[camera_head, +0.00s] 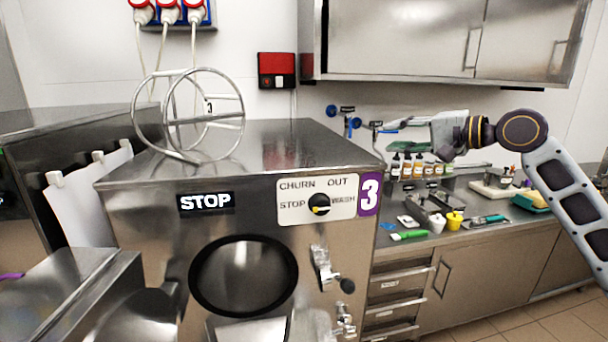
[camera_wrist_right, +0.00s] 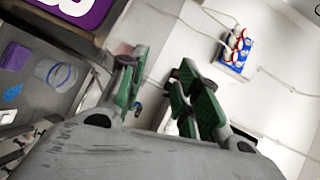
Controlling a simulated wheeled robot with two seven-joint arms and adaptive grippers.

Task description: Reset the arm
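My right arm comes in from the right in the head view, raised and bent at the elbow. Its gripper (camera_head: 387,129) points left, beyond the right edge of the batch freezer's top and in front of the wall. In the right wrist view the two green-padded fingers (camera_wrist_right: 164,88) stand apart, with wall between them and nothing held. My left arm and gripper are not in the head view.
Batch freezer 3 (camera_head: 250,219) stands in front, with a knob (camera_head: 319,204), a spigot (camera_head: 325,267) and a wire ring frame (camera_head: 205,118) on top. A counter (camera_head: 468,237) with bottles and utensils lies at right, below wall cabinets (camera_head: 405,40).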

